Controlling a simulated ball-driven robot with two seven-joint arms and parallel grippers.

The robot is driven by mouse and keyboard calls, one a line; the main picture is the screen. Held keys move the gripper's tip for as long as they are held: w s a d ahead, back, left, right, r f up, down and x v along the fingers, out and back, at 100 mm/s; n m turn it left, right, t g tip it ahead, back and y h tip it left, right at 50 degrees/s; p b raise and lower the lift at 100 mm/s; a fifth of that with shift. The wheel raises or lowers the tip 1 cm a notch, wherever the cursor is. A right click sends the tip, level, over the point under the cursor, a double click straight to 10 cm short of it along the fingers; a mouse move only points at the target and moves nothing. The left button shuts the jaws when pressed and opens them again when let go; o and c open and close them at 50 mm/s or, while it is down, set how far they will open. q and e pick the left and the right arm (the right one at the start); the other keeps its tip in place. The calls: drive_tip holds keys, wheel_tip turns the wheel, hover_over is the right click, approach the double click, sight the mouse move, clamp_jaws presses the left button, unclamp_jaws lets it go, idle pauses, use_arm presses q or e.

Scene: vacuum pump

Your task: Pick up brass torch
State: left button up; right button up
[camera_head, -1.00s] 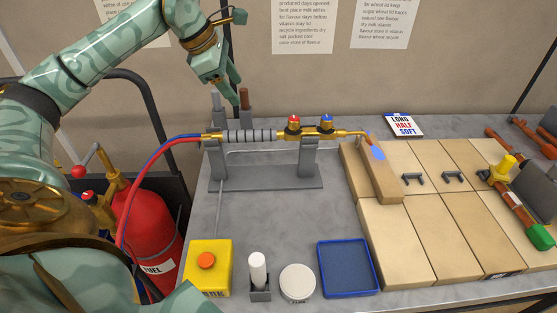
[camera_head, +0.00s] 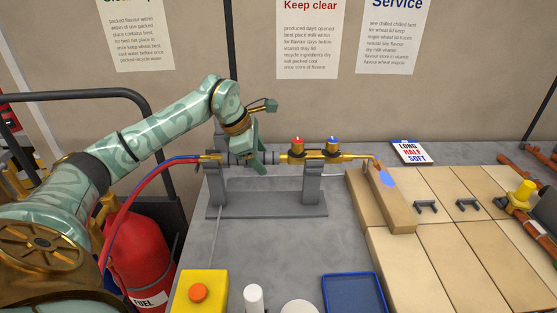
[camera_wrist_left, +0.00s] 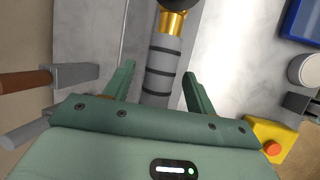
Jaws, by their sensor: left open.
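The brass torch (camera_head: 290,156) lies level across a grey two-post stand (camera_head: 265,204), with red and blue valve knobs and a bent nozzle with a blue flame (camera_head: 386,178) at its right end. My open left gripper (camera_head: 254,165) is at the torch's ribbed grey handle, hiding part of it. In the left wrist view, the handle (camera_wrist_left: 161,72) runs between the two spread fingers of my left gripper (camera_wrist_left: 157,72), with gaps on both sides. My right gripper is not in view.
Red and blue hoses (camera_head: 133,196) run from the torch to a red fuel cylinder (camera_head: 138,255). Tan bricks (camera_head: 440,245) lie right, under the flame. A yellow box (camera_head: 203,287) and blue tray (camera_head: 352,295) stand in front. The bench between stand and tray is clear.

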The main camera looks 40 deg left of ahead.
use_arm(q)
drive_tip(key=x, duration=0.3)
drive_tip(key=shift+a, duration=0.15)
drive_tip(key=c, duration=1.2)
drive_tip(key=shift+r, duration=0.1)
drive_tip(key=shift+r, duration=0.1)
